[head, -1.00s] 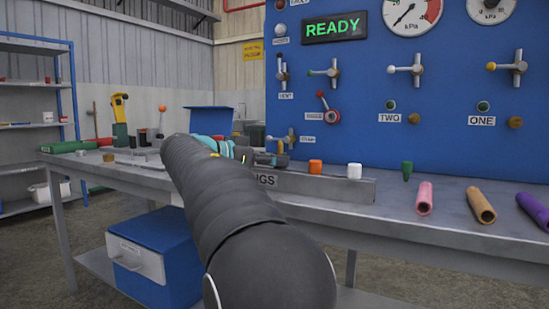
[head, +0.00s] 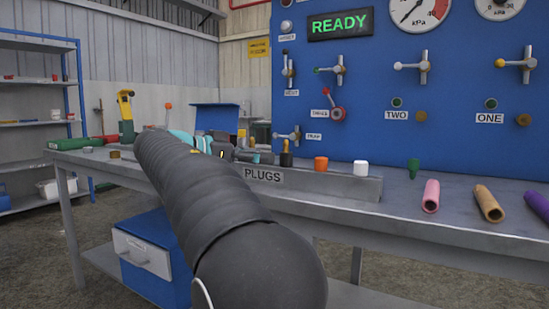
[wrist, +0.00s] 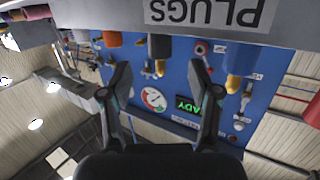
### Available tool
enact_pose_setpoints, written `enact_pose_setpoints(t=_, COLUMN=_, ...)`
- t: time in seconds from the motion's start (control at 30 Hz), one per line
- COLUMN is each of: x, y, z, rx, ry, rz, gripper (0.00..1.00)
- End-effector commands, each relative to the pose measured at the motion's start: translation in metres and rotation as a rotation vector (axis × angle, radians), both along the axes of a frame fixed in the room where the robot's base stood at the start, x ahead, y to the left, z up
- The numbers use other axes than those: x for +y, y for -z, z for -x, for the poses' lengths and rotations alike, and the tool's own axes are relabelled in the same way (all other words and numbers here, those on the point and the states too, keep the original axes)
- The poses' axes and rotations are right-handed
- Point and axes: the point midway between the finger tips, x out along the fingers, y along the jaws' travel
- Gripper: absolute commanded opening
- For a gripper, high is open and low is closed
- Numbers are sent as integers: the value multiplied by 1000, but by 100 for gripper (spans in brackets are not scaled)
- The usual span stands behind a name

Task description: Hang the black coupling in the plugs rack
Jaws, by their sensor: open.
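The plugs rack (head: 330,185), a grey ledge labelled PLUGS, runs along the bench front. A black coupling (head: 286,158) with a yellow tip stands upright at it, left of an orange piece (head: 321,163) and a white one (head: 361,168). The wrist view is upside down, with the rack (wrist: 120,12) along the top and the black coupling (wrist: 159,46) below it. My gripper (wrist: 159,80) is open and empty; its fingers are apart on both sides of the coupling's tip, not visibly touching it. In the head view my arm partly hides the gripper (head: 245,152).
Another yellow-tipped piece (wrist: 237,68) is right of my fingers in the wrist view. The blue valve panel (head: 450,120) stands behind.

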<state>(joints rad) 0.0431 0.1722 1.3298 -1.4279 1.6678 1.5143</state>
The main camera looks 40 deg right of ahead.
Motion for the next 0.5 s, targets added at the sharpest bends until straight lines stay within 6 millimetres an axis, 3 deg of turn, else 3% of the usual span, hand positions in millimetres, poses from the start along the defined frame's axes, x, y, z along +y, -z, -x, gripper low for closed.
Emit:
enact_pose_setpoints(t=0.2, x=39, y=-5, z=-6, rx=1, ry=-2, rz=0, gripper=62)
enact_pose_setpoints(t=0.5, x=58, y=-9, z=-8, rx=1, ry=0, rz=1, gripper=62)
